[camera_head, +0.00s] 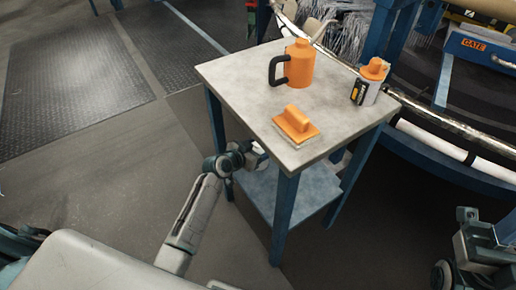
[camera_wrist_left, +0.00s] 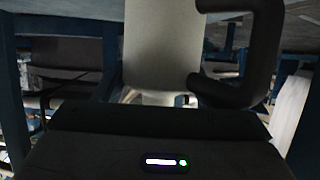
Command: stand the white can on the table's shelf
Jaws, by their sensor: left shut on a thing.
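The white can shows large in the left wrist view (camera_wrist_left: 160,45) as a pale cylinder with a dark loop handle on its right. In the head view only a small white part of it (camera_head: 259,149) shows at the table's edge; the table top hides the rest. My left gripper (camera_head: 254,158) is shut on the can, below the level of the table top at its left side. The table's shelf (camera_head: 275,197) is a grey-blue board low between the blue legs. I cannot tell whether the can touches it. My right gripper (camera_head: 468,222) is at the right edge, its jaws unclear.
On the table top (camera_head: 235,75) stand an orange can (camera_head: 299,65) with a black handle, an orange-capped white bottle (camera_head: 368,85) and an orange-handled block (camera_head: 296,124). Blue legs (camera_head: 284,220) frame the shelf. A curved loom rail (camera_head: 440,140) runs behind. Floor at left is clear.

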